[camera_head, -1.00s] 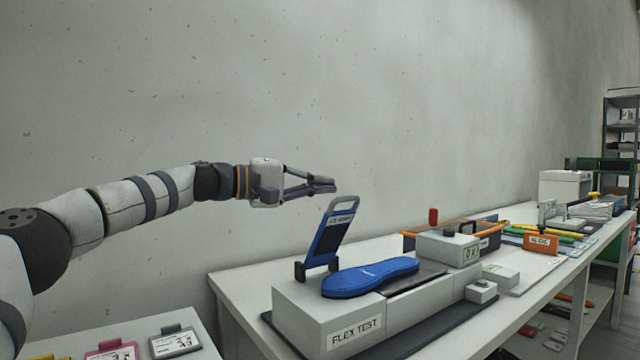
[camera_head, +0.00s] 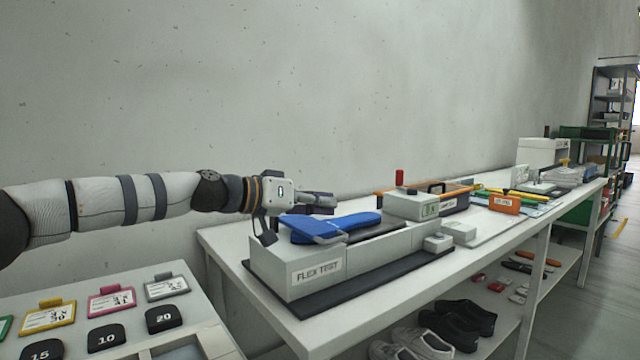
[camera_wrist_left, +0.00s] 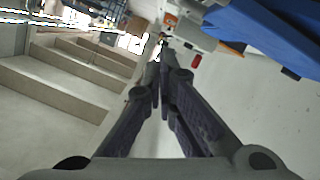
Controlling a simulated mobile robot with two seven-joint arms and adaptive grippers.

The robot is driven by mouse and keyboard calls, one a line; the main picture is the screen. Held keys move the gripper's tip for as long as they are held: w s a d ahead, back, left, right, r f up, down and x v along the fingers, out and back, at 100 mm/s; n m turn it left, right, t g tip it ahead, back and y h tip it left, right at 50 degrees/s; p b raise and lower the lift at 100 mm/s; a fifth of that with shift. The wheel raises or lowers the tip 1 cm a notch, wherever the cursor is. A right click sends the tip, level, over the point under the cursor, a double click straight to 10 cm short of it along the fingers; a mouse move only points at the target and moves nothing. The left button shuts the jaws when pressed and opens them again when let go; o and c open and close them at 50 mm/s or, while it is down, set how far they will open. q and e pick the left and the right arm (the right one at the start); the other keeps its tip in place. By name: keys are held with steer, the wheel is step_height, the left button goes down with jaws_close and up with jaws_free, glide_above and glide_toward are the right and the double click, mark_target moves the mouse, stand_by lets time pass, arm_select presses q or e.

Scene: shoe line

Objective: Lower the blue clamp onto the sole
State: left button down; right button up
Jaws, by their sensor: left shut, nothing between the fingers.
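My left gripper (camera_head: 326,202) is shut and empty, just behind and above the clamp. In the left wrist view, the shut fingers (camera_wrist_left: 160,68) point up the picture, with a blue part at upper right. My right gripper is not in view.
At front left, a panel (camera_head: 205,320) holds coloured tags and black numbered pieces. Shoes (camera_head: 462,320) lie on the shelf below.

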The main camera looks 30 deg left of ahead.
mark_target(327, 229)
arm_select(q)
steer(key=shift+s+d+f+m+y+b, duration=0.15)
steer(key=shift+f+m, duration=0.25)
steer(key=shift+f, duration=0.4)
steer(key=shift+d+f+m+y+b, duration=0.1)
steer(key=shift+d+f+m+y, duration=0.25)
steer(key=shift+f, duration=0.4)
steer(key=shift+s+d+f+m+b, duration=0.1)
steer(key=shift+f+m, duration=0.35)
steer(key=shift+f, duration=0.35)
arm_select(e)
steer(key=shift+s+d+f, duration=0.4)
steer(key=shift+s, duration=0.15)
arm_select(q)
steer(key=shift+f, duration=0.15)
